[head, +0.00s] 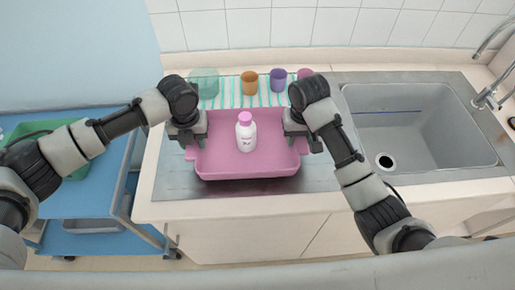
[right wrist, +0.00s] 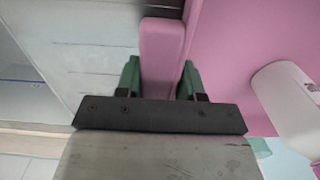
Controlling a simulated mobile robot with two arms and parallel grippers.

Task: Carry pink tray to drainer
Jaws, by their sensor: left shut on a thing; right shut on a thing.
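The pink tray (head: 218,162) is at the counter's front, over the steel drainer surface (head: 172,180) left of the sink. A white bottle with a pink cap (head: 246,133) stands upright in it. My left gripper (head: 189,143) is shut on the tray's left side. My right gripper (head: 298,138) is shut on its right side. In the right wrist view the green fingers of my right gripper (right wrist: 160,80) stand either side of the tray's pink handle (right wrist: 161,50). I cannot tell whether the tray touches the steel.
Behind the tray, a striped mat (head: 235,95) holds a teal container (head: 205,82), an orange cup (head: 249,83), a purple cup (head: 278,79) and a pink cup (head: 305,73). The sink (head: 430,120) is right. A blue cart (head: 92,190) stands left.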

